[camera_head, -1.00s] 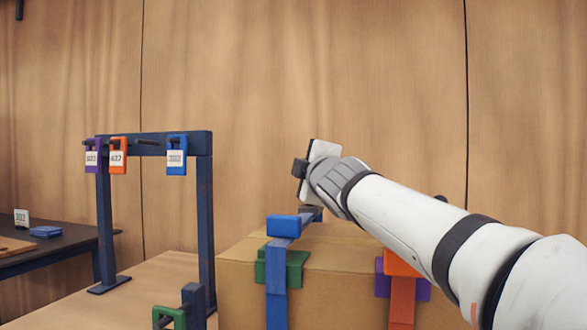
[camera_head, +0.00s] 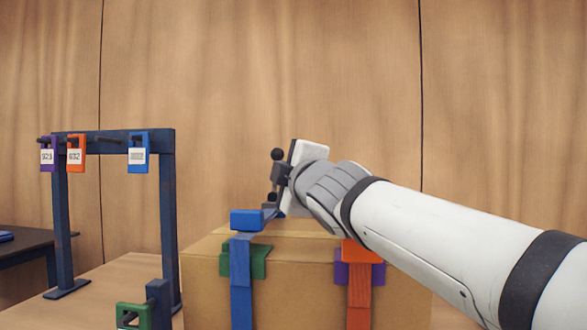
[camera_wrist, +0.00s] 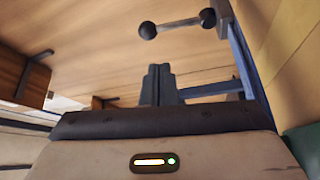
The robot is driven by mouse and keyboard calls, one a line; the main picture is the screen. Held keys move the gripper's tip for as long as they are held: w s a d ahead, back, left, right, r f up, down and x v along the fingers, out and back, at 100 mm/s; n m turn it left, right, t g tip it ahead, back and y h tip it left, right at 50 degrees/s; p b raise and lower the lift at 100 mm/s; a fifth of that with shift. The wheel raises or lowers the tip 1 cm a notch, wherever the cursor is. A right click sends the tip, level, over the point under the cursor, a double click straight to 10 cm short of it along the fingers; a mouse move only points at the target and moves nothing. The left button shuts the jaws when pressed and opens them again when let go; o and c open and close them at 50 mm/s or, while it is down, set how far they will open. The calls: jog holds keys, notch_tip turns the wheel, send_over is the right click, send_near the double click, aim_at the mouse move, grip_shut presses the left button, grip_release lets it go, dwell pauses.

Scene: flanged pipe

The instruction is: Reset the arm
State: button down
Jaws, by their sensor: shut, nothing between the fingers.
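My gripper (camera_head: 276,175) is in the head view at the end of my white arm, above the far side of a cardboard box. Part of it is hidden by the wrist. In the wrist view, its two dark fingers (camera_wrist: 159,72) are together with nothing between them.
The cardboard box (camera_head: 305,285) has blue and orange straps, with green and purple pieces under them. A dark blue rack (camera_head: 167,225) at left carries purple (camera_head: 48,155), orange (camera_head: 76,154) and blue (camera_head: 138,154) tags. A dark table (camera_head: 25,252) stands far left.

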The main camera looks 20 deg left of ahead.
dwell(0.3)
